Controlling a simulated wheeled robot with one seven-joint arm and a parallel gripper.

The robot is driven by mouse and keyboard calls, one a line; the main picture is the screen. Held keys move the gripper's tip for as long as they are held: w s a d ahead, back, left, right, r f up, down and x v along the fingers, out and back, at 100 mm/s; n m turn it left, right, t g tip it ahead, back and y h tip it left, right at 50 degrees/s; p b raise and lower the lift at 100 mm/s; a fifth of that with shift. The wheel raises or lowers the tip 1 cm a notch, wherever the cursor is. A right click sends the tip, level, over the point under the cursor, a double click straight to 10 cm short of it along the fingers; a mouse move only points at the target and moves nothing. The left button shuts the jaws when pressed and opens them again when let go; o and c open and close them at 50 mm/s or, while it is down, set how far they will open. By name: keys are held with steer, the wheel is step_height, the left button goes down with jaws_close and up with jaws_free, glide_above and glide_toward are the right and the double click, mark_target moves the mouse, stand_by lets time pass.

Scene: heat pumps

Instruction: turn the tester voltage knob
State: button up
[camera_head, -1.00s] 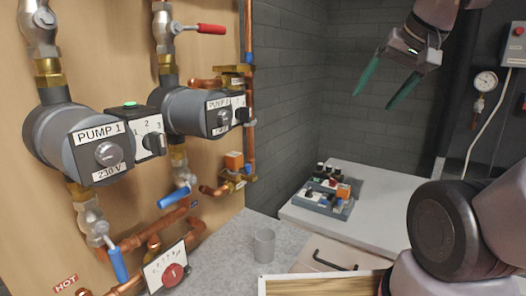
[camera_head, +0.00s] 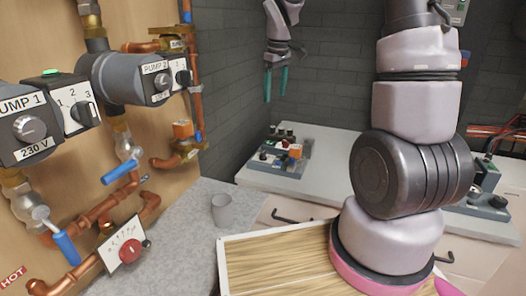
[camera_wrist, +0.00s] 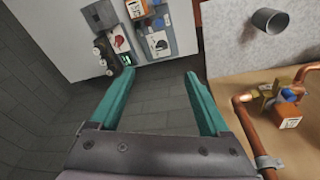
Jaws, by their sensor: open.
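A grey device panel (camera_head: 280,160) with small coloured parts and knobs lies on the white worktop beyond the grey counter. It also shows at the top of the wrist view (camera_wrist: 160,45), with a red knob and a dark unit with a green display beside it. Another grey unit with a black knob (camera_head: 497,202) stands at the right, partly behind my arm. I cannot tell which of these is the tester. My gripper (camera_head: 276,84), with green fingers, is open and empty, pointing down above and behind the panel. In the wrist view its fingers (camera_wrist: 158,80) are apart.
A grey cup (camera_head: 222,210) stands on the counter. A dial plate with a red knob (camera_head: 129,250) is at the lower left. Pump 1 (camera_head: 30,128), pump 2 (camera_head: 150,78) and copper pipes line the wooden wall. Air around my gripper is clear.

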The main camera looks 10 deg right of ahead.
mark_target(263, 152)
steer(key=w+f+n, duration=0.1)
steer(key=w+f, duration=0.1)
steer(key=f, duration=0.6)
steer(key=w+a+f+n+g, duration=0.1)
steer(key=w+f+n, duration=0.1)
steer(key=f, duration=0.6)
steer(key=w+a+f+n, duration=0.1)
steer(key=w+f, duration=0.1)
steer(key=f, duration=0.7)
steer(key=shift+w+a+g, duration=0.1)
steer(key=shift+a+g, duration=0.1)
steer(key=shift+g, duration=0.2)
steer(key=shift+r, duration=0.1)
jaws_close()
